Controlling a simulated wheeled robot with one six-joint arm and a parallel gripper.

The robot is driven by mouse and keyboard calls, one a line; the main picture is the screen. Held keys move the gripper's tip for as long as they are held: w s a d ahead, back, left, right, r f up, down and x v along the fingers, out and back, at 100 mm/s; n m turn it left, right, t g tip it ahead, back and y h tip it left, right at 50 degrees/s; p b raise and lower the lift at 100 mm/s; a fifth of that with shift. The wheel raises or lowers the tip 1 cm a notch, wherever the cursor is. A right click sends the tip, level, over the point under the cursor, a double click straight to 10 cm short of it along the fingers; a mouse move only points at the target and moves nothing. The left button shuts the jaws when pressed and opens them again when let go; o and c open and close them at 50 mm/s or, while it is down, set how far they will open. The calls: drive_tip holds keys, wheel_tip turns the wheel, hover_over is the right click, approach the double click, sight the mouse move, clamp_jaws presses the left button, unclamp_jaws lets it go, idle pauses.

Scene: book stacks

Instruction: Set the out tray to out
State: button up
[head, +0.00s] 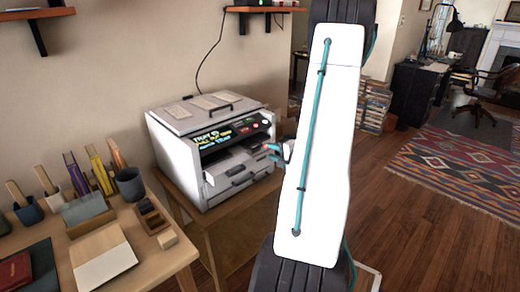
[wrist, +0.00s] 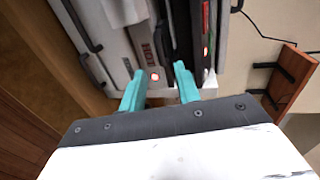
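A white and grey printer (head: 180,160) stands on a wooden stand, its front facing right. Its front has an opening with a light tray part (head: 232,160), probably the out tray; how far out it is I cannot tell. My gripper (head: 276,152) is just right of the printer's front, partly hidden by my arm. In the wrist view my gripper's teal fingers (wrist: 158,80) are apart, with nothing seen held between them. Contact is unclear.
A wooden desk (head: 180,256) at the left holds cups, upright books, a notebook and small boxes. Wall shelves (head: 36,13) hang above. Stacks of books (head: 374,108) stand behind my arm. Open wooden floor (head: 400,225) and a patterned rug (head: 460,165) lie at the right.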

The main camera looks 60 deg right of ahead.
drive_tip(key=x, duration=0.7)
drive_tip(key=shift+w, duration=0.3)
